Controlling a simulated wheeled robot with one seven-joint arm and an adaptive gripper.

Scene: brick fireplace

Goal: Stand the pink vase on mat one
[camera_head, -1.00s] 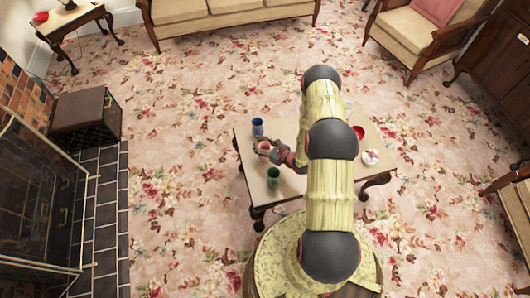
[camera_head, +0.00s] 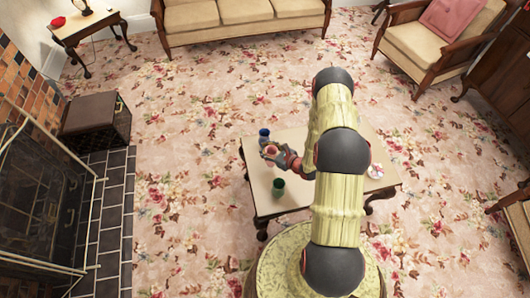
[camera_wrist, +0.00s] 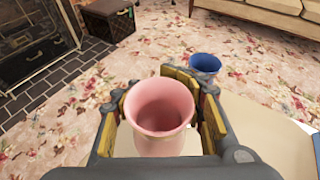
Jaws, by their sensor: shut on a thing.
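The pink vase (camera_wrist: 160,112) is upright between the fingers in the wrist view, its open mouth facing the camera. My gripper (camera_head: 270,151) is shut on it, over the left part of the low table (camera_head: 259,188). In the head view the vase (camera_head: 269,149) is small and partly covered by my gripper. I cannot tell whether its base touches the table. No mat can be made out clearly; my arm hides much of the tabletop.
A blue cup (camera_head: 264,134) stands just behind my gripper; it also shows in the wrist view (camera_wrist: 204,66). A green cup (camera_head: 278,187) stands nearer the front. A white item with red (camera_head: 375,171) sits at the table's right.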

